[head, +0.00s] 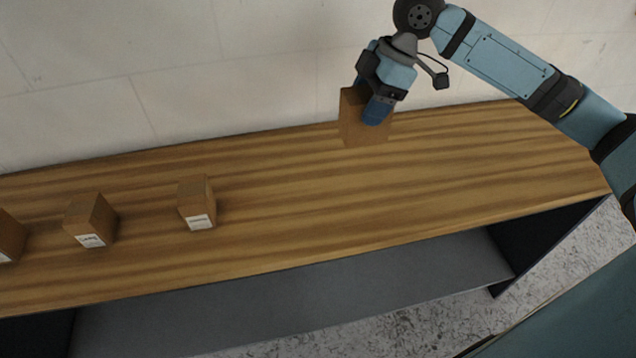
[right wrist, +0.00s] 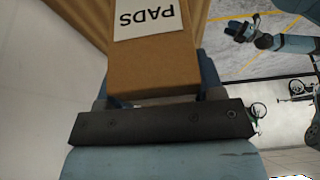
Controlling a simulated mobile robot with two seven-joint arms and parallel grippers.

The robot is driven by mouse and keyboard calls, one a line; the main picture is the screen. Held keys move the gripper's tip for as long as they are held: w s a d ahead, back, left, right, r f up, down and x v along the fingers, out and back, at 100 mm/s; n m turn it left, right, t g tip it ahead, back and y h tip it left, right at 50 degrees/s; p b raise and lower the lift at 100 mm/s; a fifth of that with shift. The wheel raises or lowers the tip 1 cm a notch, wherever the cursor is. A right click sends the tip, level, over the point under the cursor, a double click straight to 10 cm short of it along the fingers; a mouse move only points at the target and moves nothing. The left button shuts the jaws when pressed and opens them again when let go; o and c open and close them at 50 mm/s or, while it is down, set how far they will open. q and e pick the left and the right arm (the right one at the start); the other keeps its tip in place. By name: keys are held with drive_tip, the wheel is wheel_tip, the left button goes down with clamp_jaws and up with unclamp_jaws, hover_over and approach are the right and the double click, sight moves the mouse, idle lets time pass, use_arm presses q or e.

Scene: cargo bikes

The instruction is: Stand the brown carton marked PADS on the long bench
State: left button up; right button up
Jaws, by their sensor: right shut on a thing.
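The brown carton marked PADS (head: 350,122) is held in my right gripper (head: 372,105) over the back part of the long bench (head: 300,190), right of its middle. In the right wrist view the carton (right wrist: 153,65) sits between the fingers, with its white PADS label facing the camera and reading upside down. I cannot tell whether its base touches the bench top. My left gripper is not in the head view. A dark gripper on a blue arm, which seems to be my left one (right wrist: 241,30), shows small in the right wrist view; its jaws are unclear.
Other brown cartons with white labels stand on the left of the bench: one (head: 197,203), a second (head: 91,220), and a third (head: 8,238) cut by the picture edge. A pale wall (head: 200,70) runs behind the bench. The bench top between the cartons and my right gripper is clear.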

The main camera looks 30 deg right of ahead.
wheel_tip(320, 180, down, 18)
drive_tip(key=shift+f+b, duration=0.25)
drive_tip(key=shift+b, duration=0.05)
drive_tip(key=o, duration=1)
drive_tip(key=shift+o, duration=0.2)
drive_tip(key=v, duration=1.2)
drive_tip(key=shift+s, duration=0.1)
